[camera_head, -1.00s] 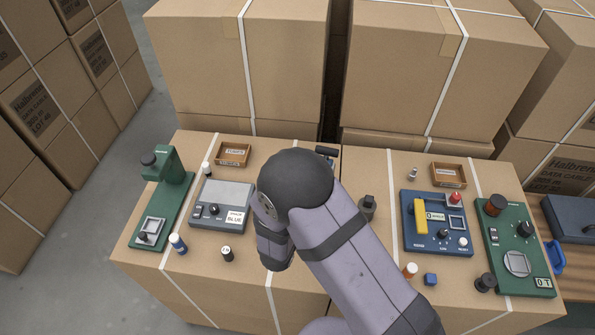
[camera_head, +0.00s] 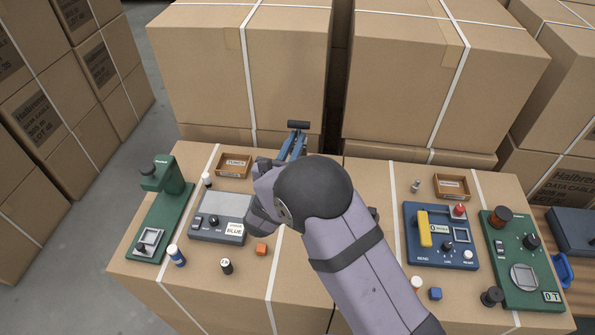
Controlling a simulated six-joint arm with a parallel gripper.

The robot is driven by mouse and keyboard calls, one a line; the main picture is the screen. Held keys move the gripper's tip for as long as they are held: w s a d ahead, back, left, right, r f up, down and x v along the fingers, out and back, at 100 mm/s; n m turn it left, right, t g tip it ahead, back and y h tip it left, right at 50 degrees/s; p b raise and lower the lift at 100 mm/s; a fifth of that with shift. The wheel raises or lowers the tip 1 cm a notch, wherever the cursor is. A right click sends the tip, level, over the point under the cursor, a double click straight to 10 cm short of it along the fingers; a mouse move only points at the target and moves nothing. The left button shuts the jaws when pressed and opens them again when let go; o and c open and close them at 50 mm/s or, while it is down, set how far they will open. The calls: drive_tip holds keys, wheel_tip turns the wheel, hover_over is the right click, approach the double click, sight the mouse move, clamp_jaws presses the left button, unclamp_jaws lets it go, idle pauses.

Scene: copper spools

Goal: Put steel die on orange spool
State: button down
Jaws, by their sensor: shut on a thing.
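My gripper's jaws are hidden behind my own arm, whose wrist is over the middle-left of the carton top, beside the grey scale. I cannot see what is between the jaws, and I cannot pick out the steel die with certainty. A rust-orange spool with dark ends (camera_head: 499,217) stands at the far end of the green device (camera_head: 517,255) on the right. It is the closest match to the orange spool, and I see nothing on top of it. A small white-capped orange cylinder (camera_head: 416,283) stands near the front, right of my forearm.
A grey scale (camera_head: 219,212) and green stand (camera_head: 160,212) are on the left. A blue device (camera_head: 440,238) stands left of the green one. An orange cube (camera_head: 261,249), blue cube (camera_head: 435,294) and dark spool (camera_head: 491,297) are near the front. Large cartons (camera_head: 240,75) block the back.

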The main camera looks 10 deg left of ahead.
drive_tip(key=shift+f+p, duration=1.2)
drive_tip(key=shift+f, duration=3.35)
drive_tip(key=shift+f, duration=0.1)
drive_tip(key=c, duration=2.2)
unclamp_jaws()
drive_tip(key=shift+f, duration=0.2)
drive_tip(key=o, duration=0.4)
drive_tip(key=shift+r, duration=0.1)
